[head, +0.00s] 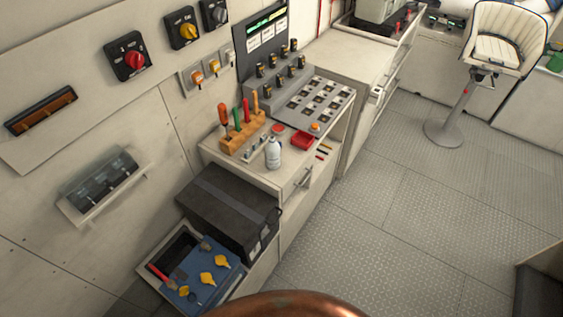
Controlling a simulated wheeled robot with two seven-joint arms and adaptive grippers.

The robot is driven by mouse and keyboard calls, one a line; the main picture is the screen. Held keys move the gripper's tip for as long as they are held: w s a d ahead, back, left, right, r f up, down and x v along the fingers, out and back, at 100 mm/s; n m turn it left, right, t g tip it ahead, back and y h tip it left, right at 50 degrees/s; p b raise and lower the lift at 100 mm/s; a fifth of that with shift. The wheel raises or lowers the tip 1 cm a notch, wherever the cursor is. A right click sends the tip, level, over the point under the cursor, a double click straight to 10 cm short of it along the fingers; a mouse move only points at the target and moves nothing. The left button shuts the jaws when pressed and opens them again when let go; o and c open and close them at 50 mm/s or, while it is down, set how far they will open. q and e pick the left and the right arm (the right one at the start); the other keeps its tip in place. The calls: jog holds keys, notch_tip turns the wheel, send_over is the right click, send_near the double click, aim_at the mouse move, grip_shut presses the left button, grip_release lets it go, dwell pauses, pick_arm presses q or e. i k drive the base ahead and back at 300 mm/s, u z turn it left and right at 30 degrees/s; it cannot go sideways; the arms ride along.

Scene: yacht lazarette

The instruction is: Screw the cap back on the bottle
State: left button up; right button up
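A small pale bottle (273,155) with a bluish label stands upright near the front edge of the white counter (285,181). Its top is too small in the picture to tell whether a cap is on it. A small round red piece (278,129) lies on the counter just behind the bottle; I cannot tell whether it is the cap. Neither of my grippers is in view.
A wooden rack (243,137) of colour-handled tools stands left of the bottle, a red tray (303,142) to its right. A switch panel (314,104) is behind. A black box (228,212) sits lower left. The grey floor (400,220) at right is largely clear.

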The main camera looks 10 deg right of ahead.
aim_at(272, 148)
jog(key=z, duration=0.05)
jog(key=k, duration=0.5)
jog(key=z, duration=1.55)
jog(key=i, duration=3.1)
jog(key=u, duration=4.1)
